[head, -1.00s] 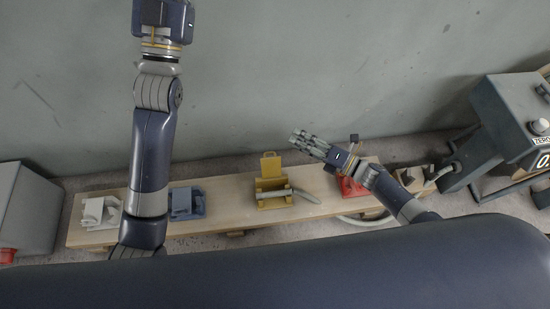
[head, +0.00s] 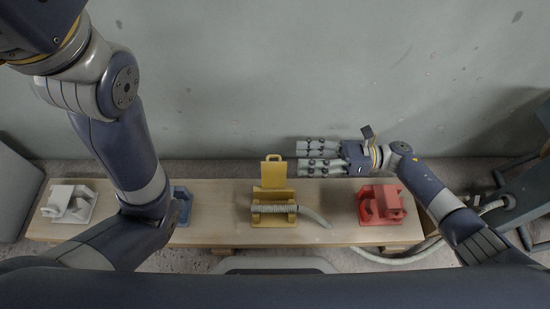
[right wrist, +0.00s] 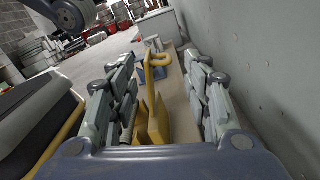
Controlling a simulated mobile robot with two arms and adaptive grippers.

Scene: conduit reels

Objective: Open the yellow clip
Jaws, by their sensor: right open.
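The yellow clip (head: 270,218) sits mid-board in the head view. Its lid (head: 274,175) with a looped handle stands raised behind the base. My left gripper is outside the frames; only my left arm shows.
A wooden board (head: 335,232) carries the clips. A red clip (head: 380,205) is to the right, a blue clip (head: 182,205) partly behind my left arm, and a white clip (head: 68,204) at far left. A grey wall (head: 240,80) rises close behind.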

